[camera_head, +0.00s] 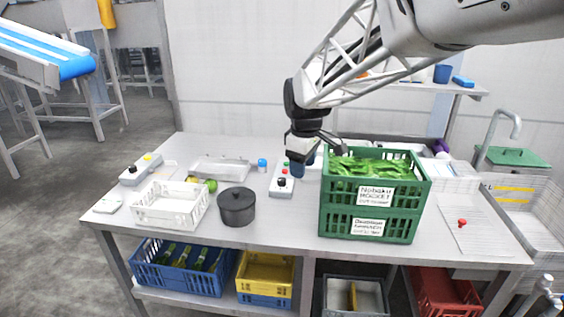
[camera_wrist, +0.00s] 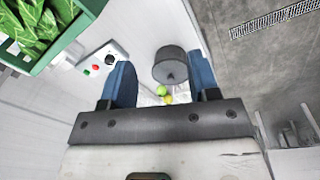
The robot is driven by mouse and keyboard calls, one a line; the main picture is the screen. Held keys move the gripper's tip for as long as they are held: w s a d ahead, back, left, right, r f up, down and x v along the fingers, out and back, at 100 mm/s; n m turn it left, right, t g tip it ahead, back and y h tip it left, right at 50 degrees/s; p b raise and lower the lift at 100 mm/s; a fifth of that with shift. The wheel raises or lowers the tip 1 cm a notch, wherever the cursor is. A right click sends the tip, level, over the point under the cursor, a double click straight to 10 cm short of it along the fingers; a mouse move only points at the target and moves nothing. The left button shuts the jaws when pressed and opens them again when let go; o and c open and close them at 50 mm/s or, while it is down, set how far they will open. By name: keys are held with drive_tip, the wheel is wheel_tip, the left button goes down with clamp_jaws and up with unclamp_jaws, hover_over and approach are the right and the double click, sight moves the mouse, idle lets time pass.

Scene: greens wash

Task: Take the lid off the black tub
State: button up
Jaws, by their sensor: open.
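In the wrist view the tub's lid (camera_wrist: 171,66) shows beyond the fingertips, nearer the right one. My gripper (camera_head: 299,165) is above the table, to the right of the tub and higher than it. Its blue fingers (camera_wrist: 160,85) are spread apart with nothing between them, and they do not touch the tub.
Stacked green crates (camera_head: 371,223) with leafy greens stand right of the tub. A control box (camera_head: 282,180) with buttons sits behind it. A white basket (camera_head: 171,206) and green and yellow round items (camera_wrist: 162,91) are close by on the left. The table's front edge is near the tub.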

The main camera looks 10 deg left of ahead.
drive_tip(key=w+a+f+n, duration=0.45)
drive_tip(key=w+a, duration=0.25)
drive_tip(key=a, duration=0.5)
drive_tip(key=n+g, duration=0.1)
drive_tip(key=n, duration=0.2)
hover_over(236, 191)
wheel_tip(236, 191, down, 6)
drive_tip(key=shift+s, duration=0.15)
drive_tip(key=shift+d, duration=0.1)
drive_tip(key=shift+f, duration=1.25)
drive_tip(key=shift+f, duration=2.65)
drive_tip(key=c, duration=1)
